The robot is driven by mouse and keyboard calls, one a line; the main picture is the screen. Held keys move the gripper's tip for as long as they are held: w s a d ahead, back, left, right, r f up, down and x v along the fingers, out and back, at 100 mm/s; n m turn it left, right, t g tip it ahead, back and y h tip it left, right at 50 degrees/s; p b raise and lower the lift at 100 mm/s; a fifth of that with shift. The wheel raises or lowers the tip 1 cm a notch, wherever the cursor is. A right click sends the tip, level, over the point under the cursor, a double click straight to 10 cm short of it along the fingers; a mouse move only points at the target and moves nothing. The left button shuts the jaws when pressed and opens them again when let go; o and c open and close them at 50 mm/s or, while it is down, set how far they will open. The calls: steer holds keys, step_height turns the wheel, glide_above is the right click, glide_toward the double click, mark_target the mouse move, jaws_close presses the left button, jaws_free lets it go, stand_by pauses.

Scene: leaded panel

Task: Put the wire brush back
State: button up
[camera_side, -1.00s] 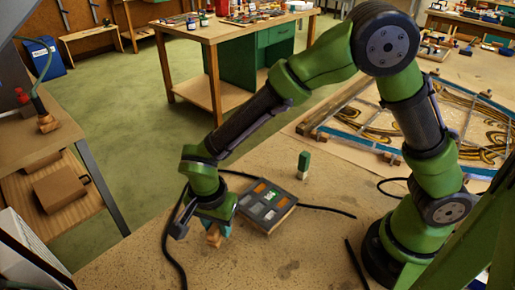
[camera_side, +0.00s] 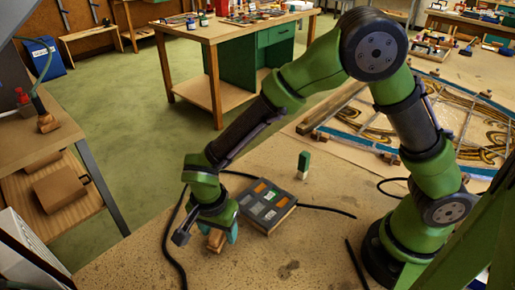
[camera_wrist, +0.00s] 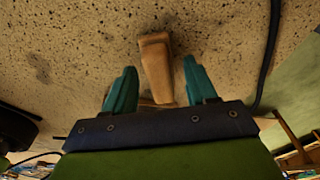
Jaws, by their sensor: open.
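A tan wooden piece, which looks like the wire brush's handle (camera_wrist: 156,68), lies on the speckled bench in the wrist view. Its bristles cannot be made out. In the side view the wooden piece (camera_side: 215,241) shows at the bench's front left, partly hidden by my gripper. My gripper (camera_side: 222,236) is low over it, fingers pointing down. In the wrist view the two teal fingers of my gripper (camera_wrist: 160,82) are apart, one on each side of the wooden piece, with gaps on both sides.
A grey tray (camera_side: 245,212) with coloured patches lies just right of my gripper. A green-and-white block (camera_side: 304,161) stands behind it. A black cable (camera_side: 170,240) runs left of my gripper. A leaded panel (camera_side: 420,115) lies at the back right.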

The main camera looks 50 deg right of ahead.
mark_target(215, 233)
step_height(215, 233, up, 11)
steer(key=a, duration=0.1)
steer(key=s+d+r+n+t+y, duration=0.1)
steer(key=s+d+r+n+t, duration=0.2)
steer(key=d, duration=0.7)
steer(key=s+d+r+n+t+y, duration=0.2)
steer(key=s+d+r+n, duration=0.4)
steer(key=d, duration=0.4)
step_height(215, 233, up, 3)
steer(key=shift+s+d+f+t, duration=0.25)
steer(key=shift+s+t, duration=0.25)
steer(key=shift+t, duration=0.3)
